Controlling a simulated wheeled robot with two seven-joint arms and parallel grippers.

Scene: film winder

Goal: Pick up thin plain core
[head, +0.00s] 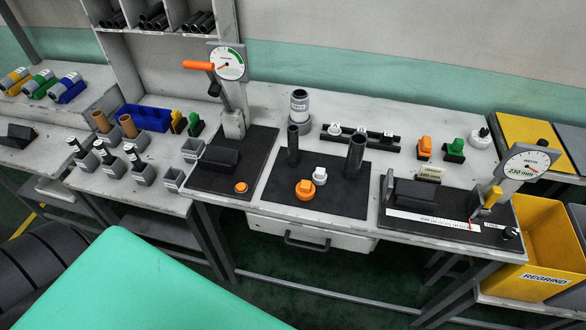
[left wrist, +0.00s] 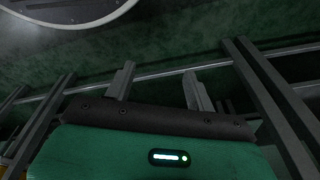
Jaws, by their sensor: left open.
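Several short cores stand in small grey cups at the left of the bench in the head view. Two are plain brown cores (head: 128,126), and others are dark cores with pale ends (head: 133,156). I cannot tell for sure which is the thin plain core. The front-most grey cup (head: 173,178) looks empty. My left gripper (left wrist: 160,86) shows only in the left wrist view, its two fingers apart with nothing between them. It is over the dark green floor, away from the cores. My right gripper is in neither view.
A blue bin (head: 142,117) stands behind the cups. A black base with a dial gauge (head: 228,64) is to their right. Dark tubes (head: 355,155) stand on a black mat mid-bench. A yellow regrind bin (head: 545,240) is at the far right. Bench legs show near my left gripper.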

